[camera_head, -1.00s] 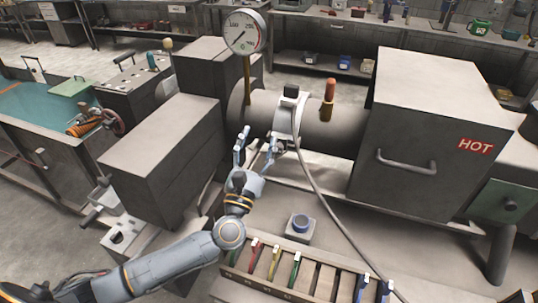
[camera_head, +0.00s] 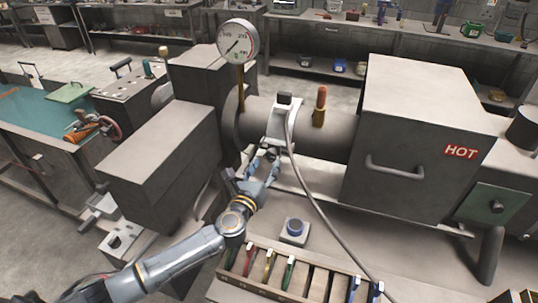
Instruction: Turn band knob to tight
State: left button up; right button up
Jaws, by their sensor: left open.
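A pale band (camera_head: 281,121) with a black block on top wraps the grey horizontal tube (camera_head: 335,133). A grey cable runs down from it. The band's knob is small and dark at the lower front of the band, and my left gripper partly hides it. My left gripper (camera_head: 265,165) is open, with its fingers pointing up at the knob, just below the band. I cannot tell whether the fingers touch the knob. My right gripper is not in view.
A dial gauge (camera_head: 238,41) and an orange-handled fitting (camera_head: 320,105) stand on the tube. The box labelled HOT (camera_head: 418,140) is to the right. A blue round piece on a pale block (camera_head: 295,229) and a rack of coloured tools (camera_head: 282,272) lie in front.

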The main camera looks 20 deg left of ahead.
aim_at(270, 156)
pick_arm(q)
jog(key=shift+w, duration=2)
jog(key=c, duration=1.1)
jog(key=shift+c, duration=0.2)
jog(key=shift+p, duration=0.35)
